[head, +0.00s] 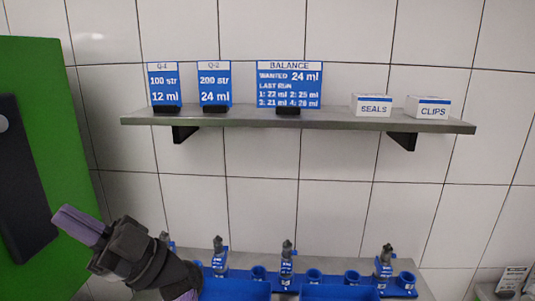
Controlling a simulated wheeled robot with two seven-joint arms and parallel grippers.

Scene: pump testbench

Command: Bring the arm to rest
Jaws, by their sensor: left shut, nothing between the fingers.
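My left gripper (68,216) is at the lower left, dark with pale purple fingers pointing up and left. Its fingers are together and empty. It is held in front of the green panel's edge and hides part of the bench behind it. It appears apart from the things around it, though its depth is hard to tell. My right gripper is not in view.
A green panel (50,75) stands at the left. A grey wall shelf (340,121) carries blue signs (289,84), a SEALS box (371,104) and a CLIPS box (428,107). Below, several small pumps (287,262) and blue cups (314,275) stand on the bench.

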